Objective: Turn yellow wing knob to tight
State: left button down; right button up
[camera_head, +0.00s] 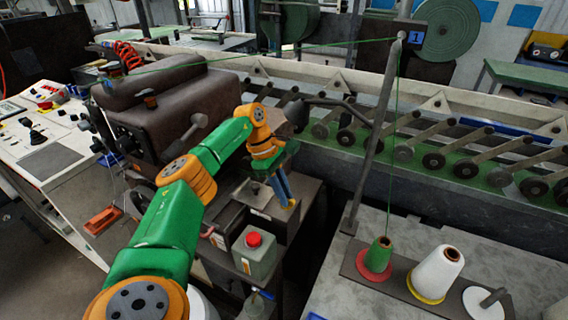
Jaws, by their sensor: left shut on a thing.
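My left arm, green and orange, reaches in from the bottom left of the head view. Its left gripper (287,203) points down beside the sewing machine, over the dark cabinet. The blue fingers are close together, shut on a small yellow piece at their tips, which looks like the yellow wing knob (292,205). The fingers hide most of the knob, so its angle cannot be told. My right gripper is not in view.
A brown sewing machine (165,105) stands left of the gripper. A red-capped container (254,258) is just below it. Green and white thread cones (437,272) stand on the grey table at right, beside an upright thread post (372,140). A roller conveyor runs behind.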

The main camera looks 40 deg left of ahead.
pick_arm(q)
jog(key=c, duration=0.9)
grip_release()
jog(key=shift+o, duration=0.2)
jog(key=shift+r, duration=0.15)
jog(key=v, duration=0.6)
jog(key=shift+r, duration=0.4)
jog(key=shift+s+a+f, duration=0.1)
jog(key=shift+a, duration=0.1)
